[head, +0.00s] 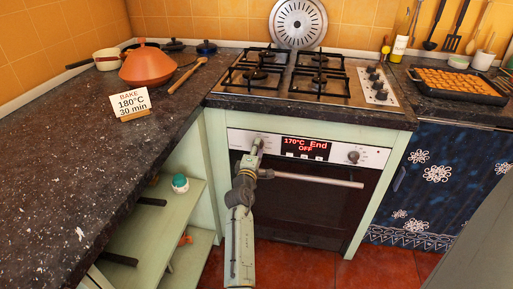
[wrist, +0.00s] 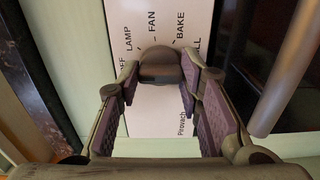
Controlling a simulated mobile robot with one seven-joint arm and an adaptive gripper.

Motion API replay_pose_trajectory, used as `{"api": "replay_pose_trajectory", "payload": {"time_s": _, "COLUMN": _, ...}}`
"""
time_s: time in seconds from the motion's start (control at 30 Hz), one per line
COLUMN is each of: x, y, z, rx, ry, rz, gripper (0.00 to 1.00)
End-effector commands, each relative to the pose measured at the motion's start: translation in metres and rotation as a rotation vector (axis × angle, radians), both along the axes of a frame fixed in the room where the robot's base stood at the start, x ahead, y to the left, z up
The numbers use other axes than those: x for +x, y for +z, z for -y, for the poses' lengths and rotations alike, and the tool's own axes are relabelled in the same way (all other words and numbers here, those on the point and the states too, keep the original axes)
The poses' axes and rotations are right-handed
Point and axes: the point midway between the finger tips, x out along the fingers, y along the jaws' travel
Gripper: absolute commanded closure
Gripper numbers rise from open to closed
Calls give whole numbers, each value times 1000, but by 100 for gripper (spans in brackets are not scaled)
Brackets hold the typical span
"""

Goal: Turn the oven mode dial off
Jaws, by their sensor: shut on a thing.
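The oven mode dial (wrist: 160,65) is a dark round knob on the white panel (wrist: 165,20) in the wrist view. Printed labels around it read OFF (partly cut), LAMP, FAN and BAKE, with one more partly hidden. My gripper (wrist: 160,80) has a finger on each side of the dial and is shut on it. I cannot tell which label the dial points to. The display (head: 305,148) reads "170°C End OFF".
The oven handle (head: 318,180) runs just below and right of my gripper. A second knob (head: 353,156) sits at the panel's right. The countertop edge (head: 310,108) overhangs above. Open shelves (head: 165,215) stand to the left. A card (head: 131,104) reads "BAKE 180°C 30 min".

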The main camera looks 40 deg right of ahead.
Motion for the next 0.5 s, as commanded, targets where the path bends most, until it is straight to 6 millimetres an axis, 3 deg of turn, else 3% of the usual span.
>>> {"api": "replay_pose_trajectory", "payload": {"time_s": 0.5, "x": 0, "y": 0, "z": 0, "rx": -21, "ry": 0, "rz": -25, "gripper": 95}}
